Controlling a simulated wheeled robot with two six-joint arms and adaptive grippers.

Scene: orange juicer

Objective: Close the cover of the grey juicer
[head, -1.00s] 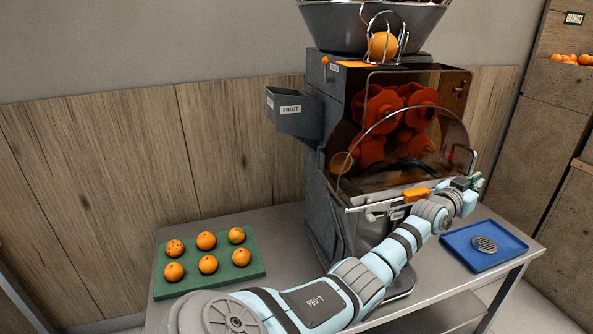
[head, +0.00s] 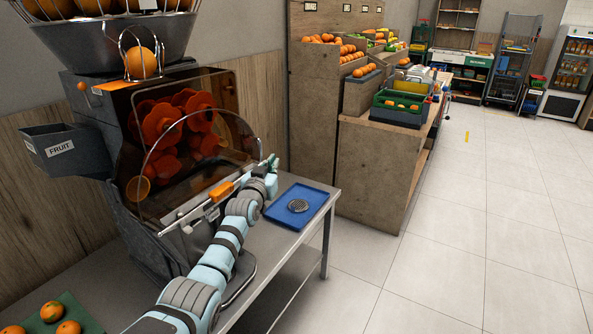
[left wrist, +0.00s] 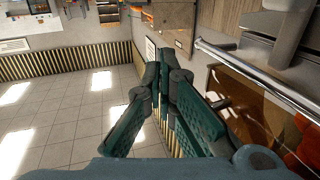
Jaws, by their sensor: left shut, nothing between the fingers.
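The grey juicer (head: 105,150) stands on a steel table. Its clear cover (head: 232,135), with a curved rim, stands out in front of the orange press drums. A metal bar with an orange handle (head: 221,190) runs along the cover's lower front. My left gripper (head: 273,160) is beside the right end of this bar, shut and empty. Whether it touches the cover is unclear. In the left wrist view, the green fingers of my left gripper (left wrist: 161,55) meet at the tips. A metal bar (left wrist: 255,80) of the juicer passes to their right. My right gripper is out of view.
A blue tray (head: 272,211) with a round grate sits on the table at the right. A green board (head: 85,312) with oranges lies at the lower left. Wooden produce stands (head: 375,175) are beyond the table, and open tiled floor (head: 480,230) is at the right.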

